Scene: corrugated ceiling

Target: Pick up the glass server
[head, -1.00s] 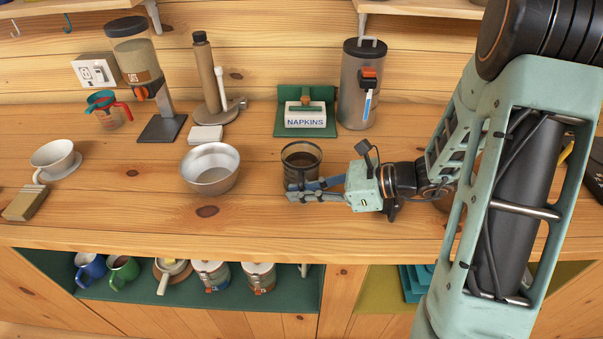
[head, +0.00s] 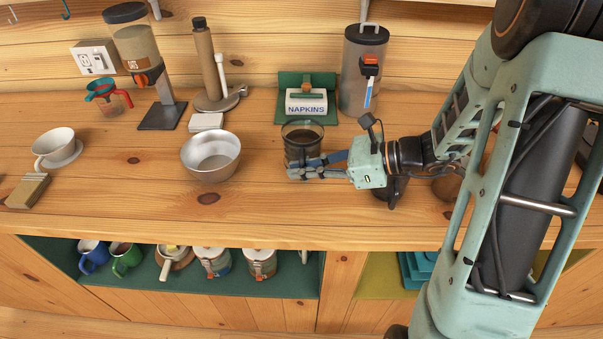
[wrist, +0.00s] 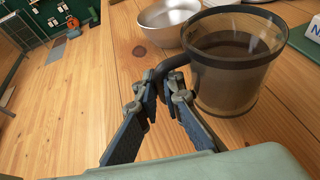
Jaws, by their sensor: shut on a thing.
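The glass server (head: 303,134) is a clear round vessel with dark bands, holding dark contents, near the middle of the counter. In the wrist view the glass server (wrist: 238,72) is at upper right, with its dark handle (wrist: 172,66) toward me. My gripper (head: 297,169) reaches in from the right in the head view, with its fingers in front of the glass. In the wrist view my gripper (wrist: 165,86) is shut on the handle. The server is upright and looks slightly raised; a gap under it is hard to see.
A metal bowl (head: 210,158) stands left of the server. The napkin holder (head: 306,101) and a grey canister (head: 364,72) stand behind it. A small white block (head: 207,122) lies behind the bowl. The counter front (head: 250,210) is clear.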

